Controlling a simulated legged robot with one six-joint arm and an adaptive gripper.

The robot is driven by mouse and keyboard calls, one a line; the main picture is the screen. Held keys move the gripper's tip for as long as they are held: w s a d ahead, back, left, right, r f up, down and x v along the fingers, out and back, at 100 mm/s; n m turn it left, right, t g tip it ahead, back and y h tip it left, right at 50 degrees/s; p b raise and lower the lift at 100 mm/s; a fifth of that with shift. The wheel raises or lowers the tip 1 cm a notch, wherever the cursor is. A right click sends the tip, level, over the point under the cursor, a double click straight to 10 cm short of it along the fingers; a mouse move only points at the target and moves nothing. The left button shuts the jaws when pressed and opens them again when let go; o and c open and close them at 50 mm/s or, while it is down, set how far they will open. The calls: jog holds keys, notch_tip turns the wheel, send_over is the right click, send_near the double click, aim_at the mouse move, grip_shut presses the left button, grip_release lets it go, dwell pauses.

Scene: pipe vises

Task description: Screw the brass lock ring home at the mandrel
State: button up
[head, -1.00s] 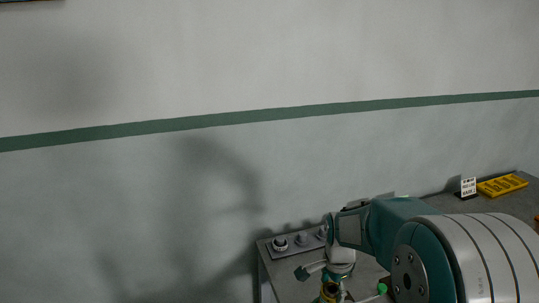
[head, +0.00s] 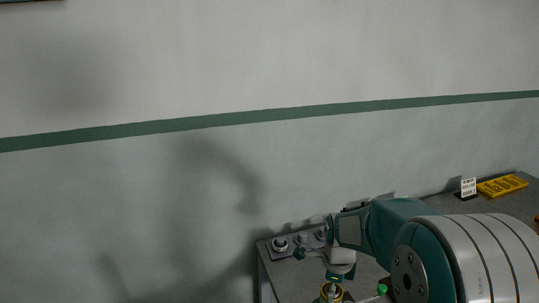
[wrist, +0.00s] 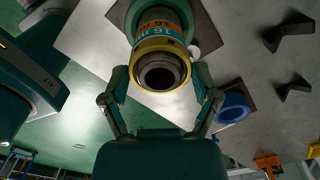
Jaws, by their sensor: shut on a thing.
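The brass lock ring (wrist: 143,51) is a yellow collar in the upper middle of the wrist view, around a dark, hollow pipe end that looks like the mandrel (wrist: 160,77). A teal and orange band with "16 m" lettering lies directly behind the ring. My gripper (wrist: 161,71) is shut on the ring, one finger on each side. In the head view my gripper (head: 336,275) is at the bottom edge, above the partly cropped ring (head: 324,294). How far the ring is threaded on cannot be told.
A blue ring (wrist: 235,107) sits on a dark plate to the right. Black brackets (wrist: 288,32) stand at the upper right of the wrist view. In the head view, a knob panel (head: 299,241), a green knob (head: 382,288), a small sign (head: 468,186) and a yellow tray (head: 502,185) are on the bench.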

jog(key=m, duration=0.6)
jog(key=shift+s+f, duration=0.1)
jog(key=o, duration=1.1)
